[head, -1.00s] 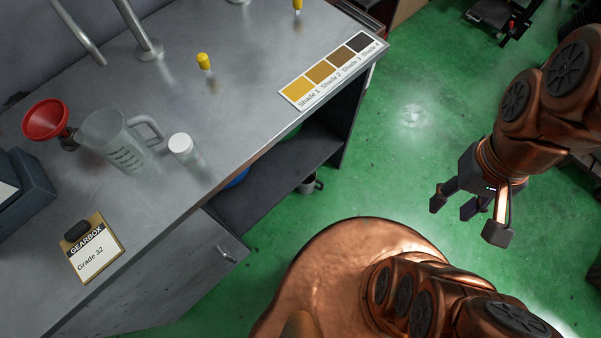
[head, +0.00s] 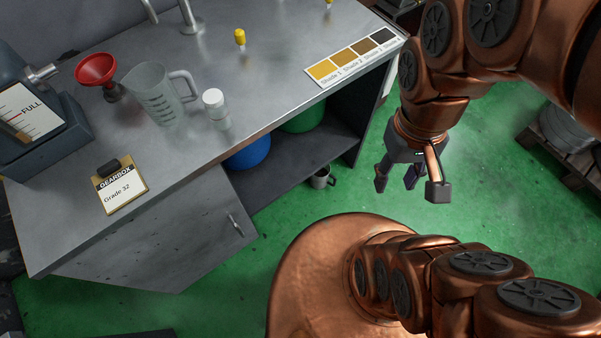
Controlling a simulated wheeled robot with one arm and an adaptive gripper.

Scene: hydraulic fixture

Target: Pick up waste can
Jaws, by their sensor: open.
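A small grey can with a handle (head: 321,177) stands low at the bench's open front, below the shelf edge; I cannot tell for sure that it is the waste can. Its lower part and contents are hard to make out. My gripper (head: 410,186) hangs over the green floor to the right of it, fingers pointing down, open and empty. It is clearly apart from the can.
The metal bench (head: 275,65) carries a clear jug (head: 155,98), a red funnel (head: 96,69), a white-capped bottle (head: 215,105) and a shade card (head: 355,57). Blue (head: 249,153) and green (head: 303,117) containers sit beneath. A pallet (head: 560,140) stands right; green floor (head: 490,175) is free between.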

